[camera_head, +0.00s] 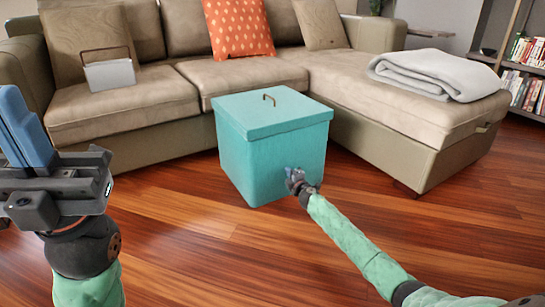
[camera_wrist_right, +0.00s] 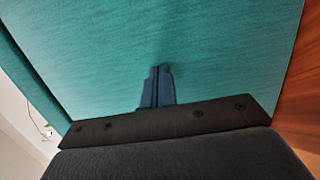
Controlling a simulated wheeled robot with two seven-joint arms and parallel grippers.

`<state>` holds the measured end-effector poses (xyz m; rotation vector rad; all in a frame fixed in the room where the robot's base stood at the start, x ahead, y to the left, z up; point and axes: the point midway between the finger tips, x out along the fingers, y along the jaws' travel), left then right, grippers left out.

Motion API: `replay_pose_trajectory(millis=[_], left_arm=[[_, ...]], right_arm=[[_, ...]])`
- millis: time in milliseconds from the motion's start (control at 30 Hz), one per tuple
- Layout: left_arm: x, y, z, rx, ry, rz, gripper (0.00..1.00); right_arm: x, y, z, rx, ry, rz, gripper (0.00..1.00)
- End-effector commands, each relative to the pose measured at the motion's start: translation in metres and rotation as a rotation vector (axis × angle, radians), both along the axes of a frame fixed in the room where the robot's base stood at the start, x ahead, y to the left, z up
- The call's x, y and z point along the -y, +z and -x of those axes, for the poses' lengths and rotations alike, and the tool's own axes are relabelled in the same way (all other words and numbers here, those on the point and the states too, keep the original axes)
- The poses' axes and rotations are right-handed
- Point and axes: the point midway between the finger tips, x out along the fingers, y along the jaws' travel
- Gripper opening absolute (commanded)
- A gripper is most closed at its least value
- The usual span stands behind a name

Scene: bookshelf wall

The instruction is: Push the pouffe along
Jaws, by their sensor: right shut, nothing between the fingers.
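The pouffe is a teal box (camera_head: 265,165) with a lid and a small brass handle on top. It stands upright on the wood floor in front of the sofa in the head view. My right gripper (camera_head: 292,174) is shut and empty, at the lower right of the pouffe's near face. In the right wrist view the teal face (camera_wrist_right: 200,50) fills most of the picture, and the shut blue fingers (camera_wrist_right: 158,75) point at it, touching or very close. My left gripper (camera_head: 22,130) is raised at the left edge, away from the pouffe, its blue fingers together and empty.
The beige sofa (camera_head: 150,120) stands behind the pouffe, and its chaise (camera_head: 400,105) extends along the right. The floor (camera_head: 200,255) in front is clear.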

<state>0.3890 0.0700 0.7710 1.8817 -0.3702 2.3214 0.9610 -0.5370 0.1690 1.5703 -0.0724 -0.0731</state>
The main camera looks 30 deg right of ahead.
Motion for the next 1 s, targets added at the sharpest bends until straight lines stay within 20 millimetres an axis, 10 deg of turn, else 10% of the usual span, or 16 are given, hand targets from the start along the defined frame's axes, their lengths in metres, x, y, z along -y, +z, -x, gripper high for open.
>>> replay_pose_trajectory(millis=[500,1000], left_arm=[[0.0,-0.008,0.0,0.0,0.0,0.0,0.0],[0.0,0.024,0.0,0.0,0.0,0.0,0.0]], right_arm=[[0.002,0.001,-0.024,0.001,0.0,0.001,0.0],[-0.001,0.016,0.014,0.0,0.0,0.0,0.0]])
